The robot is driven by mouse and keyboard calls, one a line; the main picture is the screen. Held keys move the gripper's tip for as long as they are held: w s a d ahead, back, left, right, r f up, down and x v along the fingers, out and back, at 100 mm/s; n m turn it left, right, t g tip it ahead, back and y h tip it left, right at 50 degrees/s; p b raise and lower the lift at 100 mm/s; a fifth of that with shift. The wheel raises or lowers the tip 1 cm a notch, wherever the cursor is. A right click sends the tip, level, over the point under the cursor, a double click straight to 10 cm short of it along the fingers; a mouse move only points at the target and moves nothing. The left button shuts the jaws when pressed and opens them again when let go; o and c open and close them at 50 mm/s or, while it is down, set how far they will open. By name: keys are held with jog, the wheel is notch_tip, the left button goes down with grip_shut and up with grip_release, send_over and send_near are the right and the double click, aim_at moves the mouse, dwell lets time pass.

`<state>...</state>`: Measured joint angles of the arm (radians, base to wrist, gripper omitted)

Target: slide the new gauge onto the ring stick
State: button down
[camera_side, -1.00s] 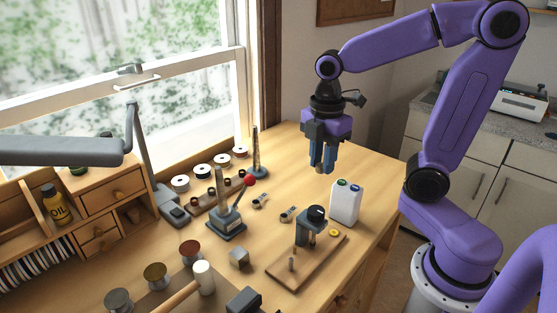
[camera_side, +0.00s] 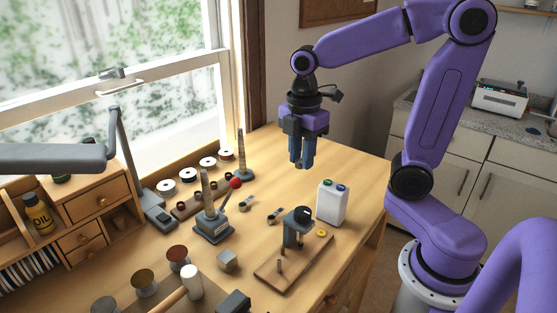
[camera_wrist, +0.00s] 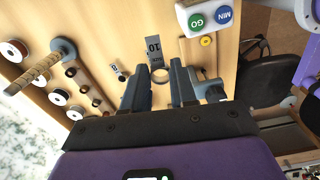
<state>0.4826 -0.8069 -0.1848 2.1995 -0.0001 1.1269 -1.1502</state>
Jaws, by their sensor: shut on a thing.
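My gripper (camera_side: 301,165) points down above the back right of the bench, shut on the new gauge. In the wrist view my gripper (camera_wrist: 160,80) has the gauge's ring (camera_wrist: 162,73) between its fingertips, and a grey tag (camera_wrist: 153,50) with "10" on it reaches beyond them. In the side view I cannot make out the held gauge. The ring stick, a tapered, ribbed upright stick (camera_side: 241,152) on a round base, stands left of my gripper near the window. It also shows in the wrist view (camera_wrist: 35,73), apart from the gauge, with nothing seen around it.
A stand with a post and a red-knobbed lever (camera_side: 212,228) is front left. White spools (camera_side: 187,174) line the window side.

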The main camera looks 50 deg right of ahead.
jog(key=w+d+r, duration=0.1)
jog(key=w+r, duration=0.1)
jog(key=w, duration=0.5)
jog(key=w+d+r, duration=0.1)
jog(key=w+r, duration=0.2)
jog(key=w, duration=0.4)
jog(key=w+d+r, duration=0.1)
jog(key=w+r, duration=0.1)
jog(key=w, duration=0.5)
jog(key=shift+w+d+r, duration=0.1)
jog(key=shift+w+r, duration=0.15)
jog(key=shift+w+d+f, duration=0.1)
jog(key=shift+f, duration=2.25)
jog(key=shift+a, duration=0.4)
jog(key=shift+f, duration=0.9)
jog(key=shift+f, duration=0.4)
